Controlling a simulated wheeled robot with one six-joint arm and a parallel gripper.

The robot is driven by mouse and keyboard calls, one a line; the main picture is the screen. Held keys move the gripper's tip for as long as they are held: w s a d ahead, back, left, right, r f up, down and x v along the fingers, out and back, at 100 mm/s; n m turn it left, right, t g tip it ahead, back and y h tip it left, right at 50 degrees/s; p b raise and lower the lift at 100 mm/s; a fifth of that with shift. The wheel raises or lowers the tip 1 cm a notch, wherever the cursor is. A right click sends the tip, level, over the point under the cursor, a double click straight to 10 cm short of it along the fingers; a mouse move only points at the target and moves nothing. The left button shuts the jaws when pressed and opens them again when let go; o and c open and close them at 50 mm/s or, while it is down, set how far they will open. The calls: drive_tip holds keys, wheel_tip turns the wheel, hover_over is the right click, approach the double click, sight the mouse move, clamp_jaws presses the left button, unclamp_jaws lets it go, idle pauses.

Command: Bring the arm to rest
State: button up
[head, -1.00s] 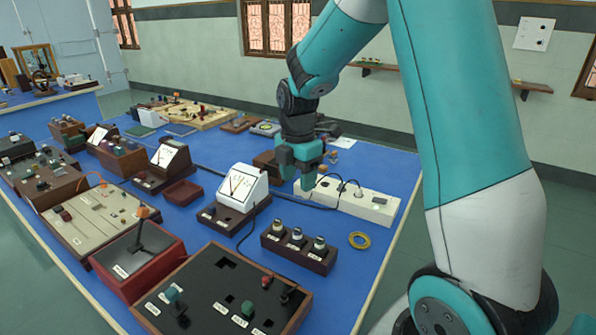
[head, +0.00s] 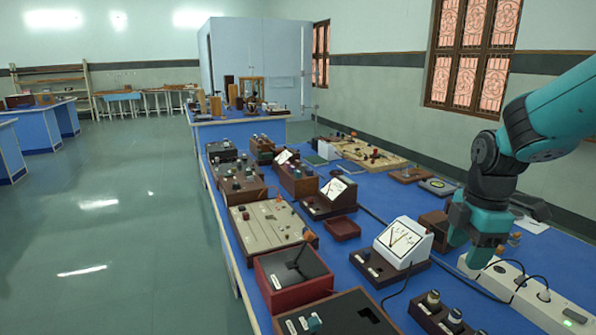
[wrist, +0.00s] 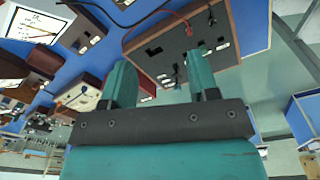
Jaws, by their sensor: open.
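My gripper (head: 474,240) is at the right in the head view, above the blue bench (head: 357,232) beside the white power strip (head: 528,292). In the wrist view its two teal fingers (wrist: 162,90) stand apart with nothing between them. Beyond the fingers, the wrist view shows a brown-framed box with a dark grey panel (wrist: 188,42). My teal arm reaches in from the right edge of the head view.
A white-faced meter (head: 403,242) stands just left of my gripper. A red box (head: 293,280) and a beige panel (head: 268,228) sit along the bench's left side. Open floor (head: 120,230) lies to the left; a wall with windows is at right.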

drive_tip(key=s+a+r+m+y, duration=0.1)
drive_tip(key=s+a+r+m, duration=0.1)
drive_tip(key=s+a+m, duration=0.3)
drive_tip(key=s+a+r+m+y, duration=0.2)
drive_tip(key=s+a+m, duration=0.3)
drive_tip(key=s+a, duration=0.8)
drive_tip(key=s+r, duration=0.1)
drive_tip(key=s, duration=0.1)
drive_tip(key=shift+s+a+r+y, duration=0.2)
drive_tip(key=shift+s+a+y, duration=0.05)
drive_tip(key=shift+s+y, duration=0.05)
